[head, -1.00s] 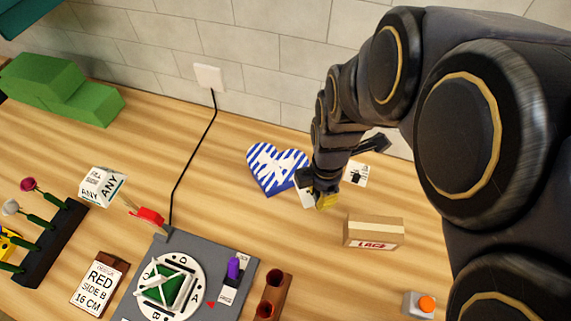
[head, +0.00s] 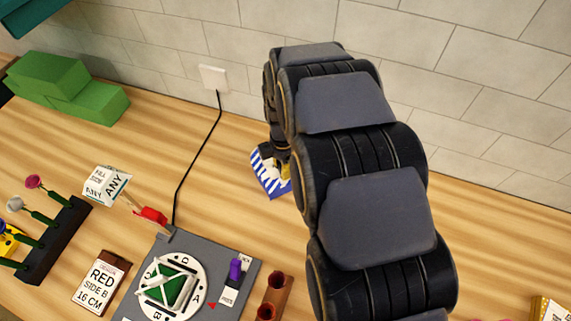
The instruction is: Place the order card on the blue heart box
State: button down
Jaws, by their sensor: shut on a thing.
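The blue heart box (head: 267,180), with blue and white stripes, lies on the table below the wall. My arm hides its right part. My gripper (head: 284,168) is over the right side of the heart box, mostly hidden behind my own arm; a bit of yellow shows at its fingertips. It is shut on the order card, a small white card seen at the fingers in the earlier view. The card is hidden now, and I cannot tell whether it touches the box.
A grey station (head: 212,262) with a round lettered dial stands at the front. Left are a RED SIDE B card (head: 101,281), an ANY sign (head: 107,185), a flower rack (head: 57,240) and green blocks (head: 67,88). A black cable (head: 196,158) runs left of the heart box.

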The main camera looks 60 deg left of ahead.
jog(key=shift+w+a+f, duration=0.15)
jog(key=shift+a+f, duration=0.45)
jog(key=shift+f, duration=0.15)
jog(key=shift+w+a+f, duration=0.15)
jog(key=shift+a+f, duration=0.4)
jog(key=shift+f, duration=1.65)
jog(key=c, duration=1.1)
grip_release()
jog(key=shift+f, duration=0.1)
jog(key=shift+c, duration=0.2)
notch_tip(320, 180, up, 12)
jog(key=shift+d+r, duration=0.1)
jog(key=shift+r, duration=0.05)
